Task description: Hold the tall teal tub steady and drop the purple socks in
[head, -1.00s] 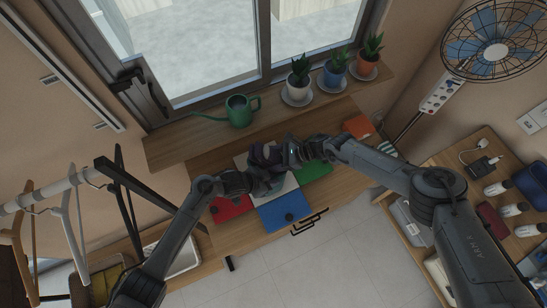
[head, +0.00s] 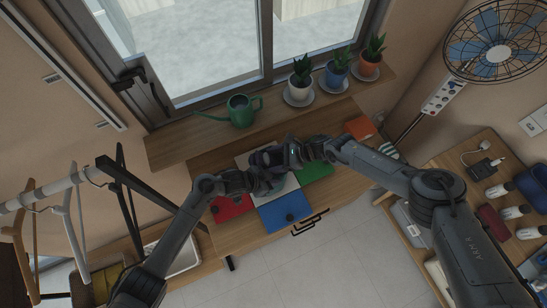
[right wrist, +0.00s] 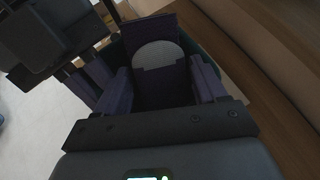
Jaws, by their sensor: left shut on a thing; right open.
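The purple socks (right wrist: 158,82), with a rounded grey patch, show between the spread fingers of my right gripper (right wrist: 160,90) in the right wrist view. The dark rim of the teal tub (right wrist: 209,52) curves around behind them. I cannot tell whether the socks touch the tub's floor or the fingers. In the head view my right gripper (head: 287,154) is over the tub, which is mostly hidden by the arms. My left gripper (head: 264,178) is shut at the tub's left side; its dark body also shows at the upper left of the right wrist view (right wrist: 55,35).
Red (head: 232,206), blue (head: 285,210), green (head: 315,168) and orange (head: 359,127) flat squares lie on the wooden table (head: 225,237). A green watering can (head: 241,111) and several potted plants stand on the sill behind. A side table with bottles is at right.

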